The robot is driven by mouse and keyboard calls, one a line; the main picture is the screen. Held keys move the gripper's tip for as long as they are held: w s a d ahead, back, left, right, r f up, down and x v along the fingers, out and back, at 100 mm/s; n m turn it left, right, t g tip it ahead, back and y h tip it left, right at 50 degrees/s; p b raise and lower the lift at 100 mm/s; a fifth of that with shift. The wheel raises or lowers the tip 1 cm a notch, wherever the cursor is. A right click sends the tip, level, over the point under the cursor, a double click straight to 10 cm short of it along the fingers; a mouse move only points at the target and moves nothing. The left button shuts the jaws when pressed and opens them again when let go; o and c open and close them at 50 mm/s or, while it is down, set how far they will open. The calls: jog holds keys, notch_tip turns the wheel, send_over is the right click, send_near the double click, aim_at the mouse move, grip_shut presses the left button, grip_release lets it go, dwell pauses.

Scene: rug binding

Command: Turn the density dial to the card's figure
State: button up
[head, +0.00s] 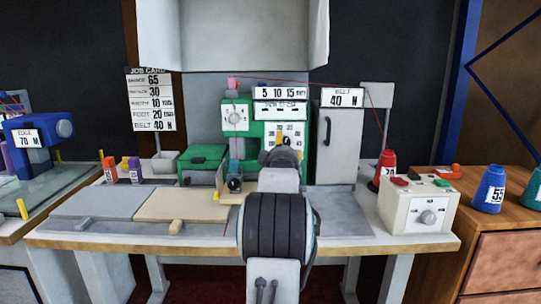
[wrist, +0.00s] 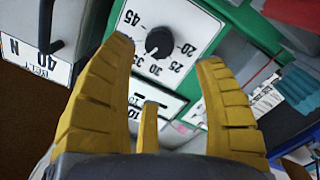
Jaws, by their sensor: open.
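A white dial plate with a black knob (wrist: 159,43) and figures running from 20 to 45 shows in the wrist view. In the head view this plate (head: 285,130) sits on the green machine, partly hidden by my gripper. My gripper (wrist: 166,54) is open and empty. Its yellow fingers appear on either side of the knob in the picture; I cannot tell the gap in depth. A pale mark on the knob seems to face the 30–35 side, but is too small to read surely. The job card (head: 150,98) hangs at the back left, listing 65, 30, 10, 20 and 40; its row names are blurred.
Another white dial (head: 235,117) is left of my gripper on the machine. A grey cabinet labelled 40 N (head: 338,135) stands right of it. A control box with a knob (head: 420,207) and a red cone (head: 386,168) are farther right. The bench's front left holds a beige board (head: 180,205).

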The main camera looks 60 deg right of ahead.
aim_at(284, 142)
jog(key=shift+b+x, duration=0.55)
jog(key=shift+x, duration=0.8)
jog(key=shift+p+x, duration=0.5)
jog(key=shift+x, duration=1.8)
jog(key=shift+o, duration=0.2)
jog(key=shift+f, duration=0.15)
jog(key=c, duration=1.2)
